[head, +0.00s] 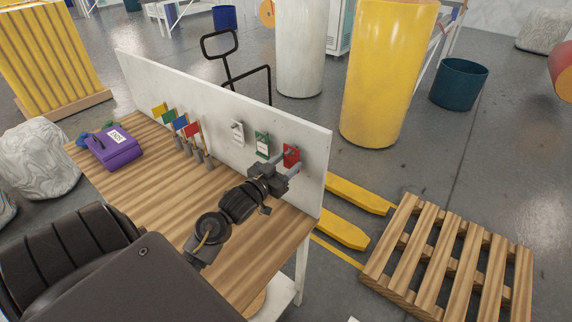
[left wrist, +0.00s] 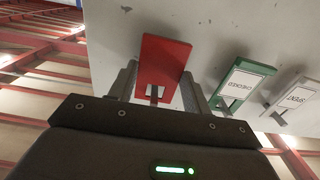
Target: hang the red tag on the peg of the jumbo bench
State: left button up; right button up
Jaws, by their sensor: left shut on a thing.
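The red tag (head: 291,155) is at the right end of the bench's white back panel (head: 312,160). My left gripper (head: 287,165) is shut on it. In the left wrist view the red tag (left wrist: 163,62) sits between the two fingers (left wrist: 155,90), close against the panel. A small grey peg-like piece (left wrist: 154,92) shows at the tag's near end; I cannot tell whether the tag is on it. The jumbo bench (head: 160,185) has a wooden top. My right gripper is not in view.
A green tag (head: 262,145) and a white tag (head: 237,133) hang on the panel left of the red one. Several small coloured flags (head: 180,125) stand along the panel. A purple box (head: 115,148) lies at the bench's far left. A wooden pallet (head: 450,260) lies right.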

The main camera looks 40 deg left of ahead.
pick_arm(q)
jog(key=o, duration=1)
jog(key=shift+s, duration=0.1)
jog(key=shift+s+f, duration=0.1)
jog(key=shift+s, duration=0.25)
jog(key=s+b, duration=0.3)
jog(key=s, duration=0.7)
jog(key=shift+d, duration=0.2)
